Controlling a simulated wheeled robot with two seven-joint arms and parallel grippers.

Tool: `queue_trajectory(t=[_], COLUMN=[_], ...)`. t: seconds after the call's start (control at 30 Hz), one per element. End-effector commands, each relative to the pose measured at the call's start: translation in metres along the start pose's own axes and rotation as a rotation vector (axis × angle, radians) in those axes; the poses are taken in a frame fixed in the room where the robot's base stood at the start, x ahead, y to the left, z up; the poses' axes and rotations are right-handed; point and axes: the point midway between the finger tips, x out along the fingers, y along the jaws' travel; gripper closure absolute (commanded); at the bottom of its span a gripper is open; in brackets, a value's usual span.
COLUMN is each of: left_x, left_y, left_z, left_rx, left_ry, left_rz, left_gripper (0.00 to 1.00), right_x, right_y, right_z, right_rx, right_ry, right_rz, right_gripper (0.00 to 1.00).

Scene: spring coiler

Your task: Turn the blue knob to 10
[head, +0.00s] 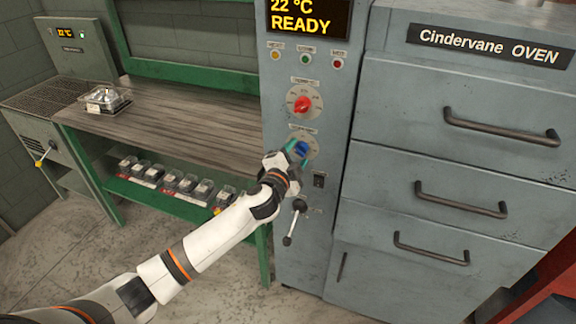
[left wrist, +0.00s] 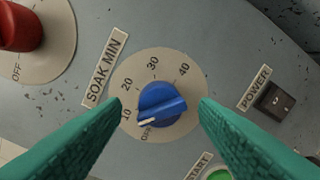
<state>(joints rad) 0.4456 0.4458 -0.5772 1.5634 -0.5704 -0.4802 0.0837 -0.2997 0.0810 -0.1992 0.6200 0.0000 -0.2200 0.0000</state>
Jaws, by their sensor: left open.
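The blue knob (head: 301,148) sits on the lower dial of the grey oven's control column. In the left wrist view the blue knob (left wrist: 163,104) is centred on a beige dial labelled SOAK MIN, marked OFF, 10, 20, 30 and 40. Its white pointer line faces the lower left, between OFF and 10. My left gripper (head: 294,149) is at the dial in the head view. Its teal fingers are open, one on each side of the knob, with visible gaps in the wrist view. My right gripper is not in view.
A red knob (head: 302,104) is above the blue one; a power switch (head: 318,180) and a lever (head: 295,220) are below. Oven drawers with handles (head: 500,131) stand at right. A wooden bench (head: 180,120) stands at left. A green START button (left wrist: 218,174) shows near the right finger.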

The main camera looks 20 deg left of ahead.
Motion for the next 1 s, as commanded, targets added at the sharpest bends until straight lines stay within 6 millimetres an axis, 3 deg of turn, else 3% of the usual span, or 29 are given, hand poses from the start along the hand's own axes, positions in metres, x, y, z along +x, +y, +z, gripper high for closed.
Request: queue_trajectory(t=[0.3, 0.5, 0.7, 1.0], left_x=[-0.065, -0.098, -0.111, -0.111], left_y=[-0.002, -0.001, 0.000, 0.001], left_z=[-0.001, -0.001, 0.000, 0.000], left_rx=[-0.002, -0.001, 0.000, 0.000], left_ry=[-0.001, -0.002, 0.000, -0.001], left_rz=[-0.002, -0.001, 0.000, 0.000], left_gripper=[0.45, 0.45, 0.45, 0.45], right_x=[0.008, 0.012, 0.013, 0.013], right_y=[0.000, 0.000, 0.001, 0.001], right_z=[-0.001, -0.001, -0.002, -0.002], right_rx=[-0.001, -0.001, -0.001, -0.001], right_ry=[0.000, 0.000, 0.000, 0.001], right_rz=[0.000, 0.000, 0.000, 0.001], right_gripper=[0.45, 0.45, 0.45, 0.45])
